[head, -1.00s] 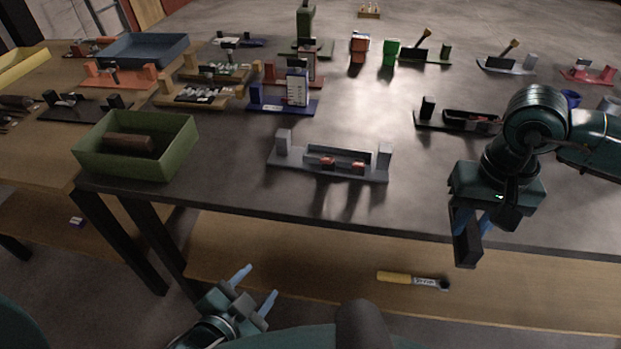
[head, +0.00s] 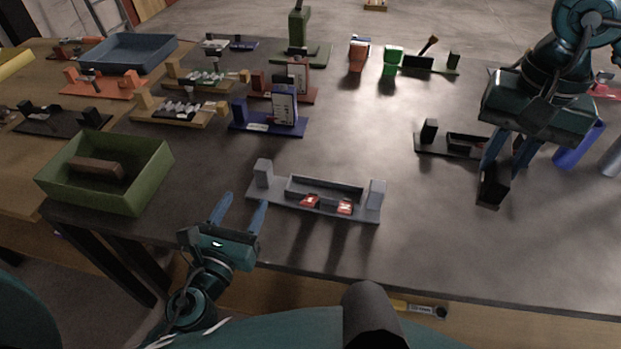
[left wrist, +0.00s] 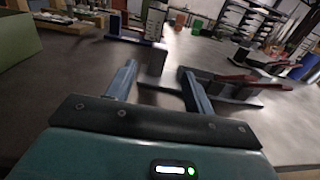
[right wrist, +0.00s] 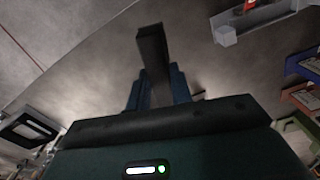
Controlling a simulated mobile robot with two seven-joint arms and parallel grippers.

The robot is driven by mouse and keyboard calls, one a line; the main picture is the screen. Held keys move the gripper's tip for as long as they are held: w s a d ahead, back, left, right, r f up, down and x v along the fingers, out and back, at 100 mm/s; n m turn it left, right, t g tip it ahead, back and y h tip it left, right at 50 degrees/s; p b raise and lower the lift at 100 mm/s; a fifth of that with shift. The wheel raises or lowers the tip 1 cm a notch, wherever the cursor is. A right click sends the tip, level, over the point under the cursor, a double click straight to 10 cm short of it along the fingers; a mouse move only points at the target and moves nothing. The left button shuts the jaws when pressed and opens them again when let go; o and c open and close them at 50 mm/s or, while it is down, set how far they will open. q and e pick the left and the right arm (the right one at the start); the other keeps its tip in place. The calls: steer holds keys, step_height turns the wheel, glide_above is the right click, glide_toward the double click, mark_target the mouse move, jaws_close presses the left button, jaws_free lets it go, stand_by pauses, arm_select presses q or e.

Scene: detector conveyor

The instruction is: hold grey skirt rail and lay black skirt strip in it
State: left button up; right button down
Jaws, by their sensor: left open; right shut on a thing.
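The grey skirt rail (head: 312,203) stands on the dark table near its front edge, with an upright block at each end, a channel between them and two red parts on its front. It also shows in the left wrist view (left wrist: 238,88). My left gripper (head: 241,203) is open and empty, just left of the rail's left end and apart from it. My right gripper (head: 505,165) is shut on the black skirt strip (head: 490,190), held above the table to the right of the rail. The strip shows end-on between the fingers in the right wrist view (right wrist: 152,45).
A green tray (head: 150,185) with a brown block stands at the table's left front corner. A blue fixture (head: 268,128) stands behind the rail. A black fixture (head: 448,147) lies close behind my right gripper. The table between rail and right gripper is clear.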

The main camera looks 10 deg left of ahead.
mark_target(260, 172)
arm_select(q)
steer(key=shift+w, duration=0.6)
arm_select(e)
steer(key=shift+w+r, duration=0.2)
steer(key=shift+w, duration=0.05)
arm_select(q)
steer(key=w, duration=0.3)
steer(key=w+p, duration=0.1)
steer(key=w, duration=0.2)
steer(key=w+d+p, duration=0.1)
steer(key=w, duration=0.2)
steer(key=shift+w, duration=0.25)
arm_select(e)
step_height(260, 172, up, 2)
steer(key=shift+s+r, duration=0.1)
steer(key=shift+s, duration=0.05)
arm_select(q)
steer(key=shift+w, duration=0.75)
jaws_close()
jaws_free()
steer(key=shift+s, duration=0.1)
